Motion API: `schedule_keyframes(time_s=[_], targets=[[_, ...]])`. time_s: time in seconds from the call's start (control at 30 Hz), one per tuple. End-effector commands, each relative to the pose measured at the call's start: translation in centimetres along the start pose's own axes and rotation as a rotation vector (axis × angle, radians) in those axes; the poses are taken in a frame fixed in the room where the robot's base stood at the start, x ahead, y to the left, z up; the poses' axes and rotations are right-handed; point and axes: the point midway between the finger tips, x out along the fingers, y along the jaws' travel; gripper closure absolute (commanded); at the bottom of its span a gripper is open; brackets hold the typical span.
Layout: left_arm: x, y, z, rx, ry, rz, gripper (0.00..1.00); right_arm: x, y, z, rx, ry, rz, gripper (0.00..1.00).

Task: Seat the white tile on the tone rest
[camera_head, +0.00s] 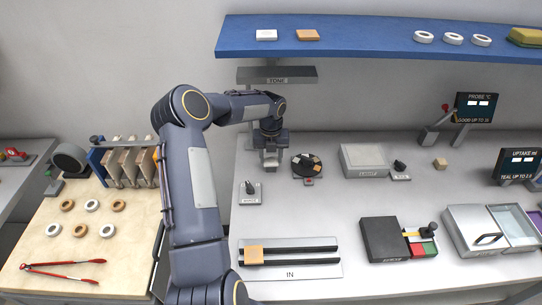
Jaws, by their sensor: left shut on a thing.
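A white tile (266,35) lies on the blue shelf beside a tan tile (307,35). The tone rest, a dark grey ledge marked TONE (277,75), is on the wall below the shelf, with its top bare. My left gripper (270,160) points down over the back of the grey bench, below the ledge. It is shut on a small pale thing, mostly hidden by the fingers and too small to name. My right gripper is out of view.
A round dial (306,165) stands just right of my left gripper, and a small switch box (250,192) to its lower left. A grey box (363,159) is further right. A tan block (254,255) sits on the IN rails (300,262). My left arm covers the bench's left edge.

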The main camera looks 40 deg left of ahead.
Motion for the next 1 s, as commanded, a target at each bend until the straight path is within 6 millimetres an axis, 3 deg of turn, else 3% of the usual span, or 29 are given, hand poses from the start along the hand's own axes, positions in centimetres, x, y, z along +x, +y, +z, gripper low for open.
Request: schedule_keyframes(time_s=[1.0], targets=[[2.0, 0.0, 0.0, 0.000, 0.000, 0.000, 0.78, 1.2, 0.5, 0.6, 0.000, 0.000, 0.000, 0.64]])
